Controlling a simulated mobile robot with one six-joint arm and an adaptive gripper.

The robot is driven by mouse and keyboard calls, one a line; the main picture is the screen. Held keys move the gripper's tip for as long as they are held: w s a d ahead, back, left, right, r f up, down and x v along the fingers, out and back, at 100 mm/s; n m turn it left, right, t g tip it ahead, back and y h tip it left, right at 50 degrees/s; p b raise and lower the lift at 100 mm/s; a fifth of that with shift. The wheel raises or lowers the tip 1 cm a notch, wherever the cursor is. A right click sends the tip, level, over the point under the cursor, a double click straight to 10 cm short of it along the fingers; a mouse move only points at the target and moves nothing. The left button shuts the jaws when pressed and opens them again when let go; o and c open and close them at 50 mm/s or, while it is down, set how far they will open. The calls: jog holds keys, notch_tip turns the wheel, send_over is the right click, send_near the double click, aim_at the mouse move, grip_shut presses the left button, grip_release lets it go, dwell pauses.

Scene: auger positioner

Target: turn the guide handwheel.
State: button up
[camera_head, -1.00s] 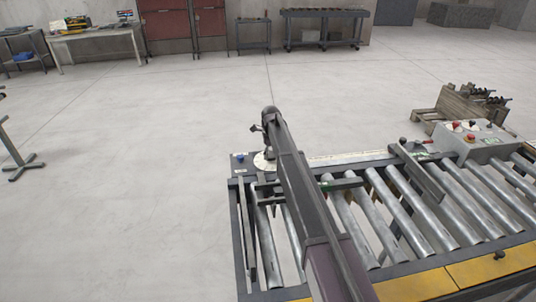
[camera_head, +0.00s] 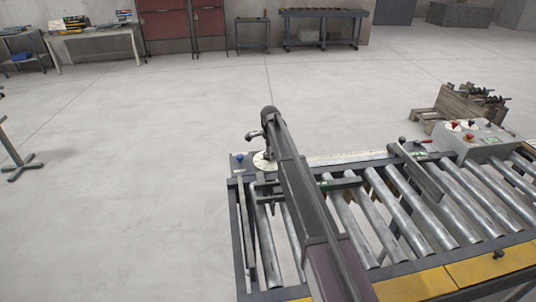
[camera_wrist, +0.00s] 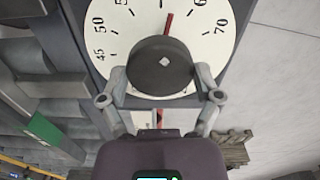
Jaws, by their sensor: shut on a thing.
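The guide handwheel (camera_wrist: 163,66) is a black round knob with a small pale square at its centre, seen in the wrist view. It sits over a white dial (camera_wrist: 110,35) with black numbers, among them 45, 50 and 70. A red pointer (camera_wrist: 169,22) reaches up the dial just right of its top middle. My gripper (camera_wrist: 161,77) has one finger on each side of the knob and is shut on it. In the head view the dial (camera_head: 261,163) shows at the conveyor's far left corner; my arm hides the handwheel there.
The roller conveyor (camera_head: 375,205) extends right of my arm. A grey control box (camera_head: 485,146) with buttons stands at its right, and a wooden pallet crate (camera_head: 458,106) lies behind it.

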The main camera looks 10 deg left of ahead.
jog(key=n, duration=0.4)
jog(key=shift+s+n, duration=0.25)
jog(key=shift+n, duration=0.05)
jog(key=n, duration=0.3)
jog(key=shift+n, duration=0.4)
jog(key=n, duration=1.2)
jog(key=shift+n, duration=0.3)
jog(key=n, duration=0.3)
jog(key=shift+n, duration=0.3)
jog(key=n, duration=0.3)
jog(key=shift+n, duration=2.2)
